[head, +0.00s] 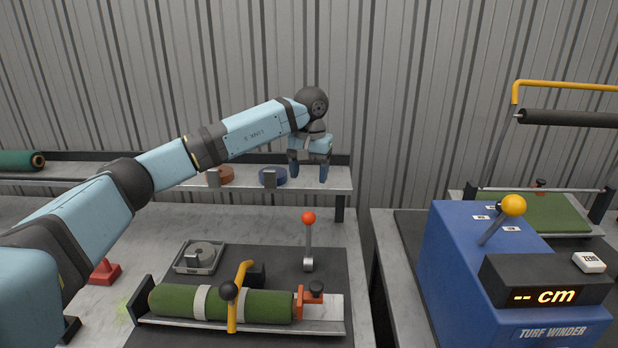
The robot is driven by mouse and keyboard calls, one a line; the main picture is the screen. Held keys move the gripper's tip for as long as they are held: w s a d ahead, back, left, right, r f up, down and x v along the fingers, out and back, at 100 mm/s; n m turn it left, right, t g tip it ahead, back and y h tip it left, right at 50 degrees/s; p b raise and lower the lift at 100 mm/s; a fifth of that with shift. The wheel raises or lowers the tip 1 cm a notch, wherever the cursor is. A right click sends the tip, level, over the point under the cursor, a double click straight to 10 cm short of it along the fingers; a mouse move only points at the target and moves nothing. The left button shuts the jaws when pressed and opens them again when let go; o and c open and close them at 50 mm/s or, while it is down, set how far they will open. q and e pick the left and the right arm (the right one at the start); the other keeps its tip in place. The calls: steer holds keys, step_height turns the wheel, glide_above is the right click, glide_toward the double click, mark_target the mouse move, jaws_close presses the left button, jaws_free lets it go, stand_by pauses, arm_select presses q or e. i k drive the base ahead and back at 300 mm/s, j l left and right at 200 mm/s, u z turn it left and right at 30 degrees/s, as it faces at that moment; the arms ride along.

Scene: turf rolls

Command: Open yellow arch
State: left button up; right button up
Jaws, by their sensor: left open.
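My left gripper (308,176) is open and empty, fingers pointing down, in front of the back shelf. It is above and behind the arch, to its right in the picture, and apart from it. My right gripper is out of view.
A red-knobbed lever (308,240) stands behind the roll; an orange clamp (301,301) is at its right end. A square metal device (199,257) sits behind left. The blue turf winder (456,265) and a yellow bar (566,84) are at right. A gap separates the benches.

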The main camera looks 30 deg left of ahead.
mark_target(229, 291)
steer(key=k, duration=1)
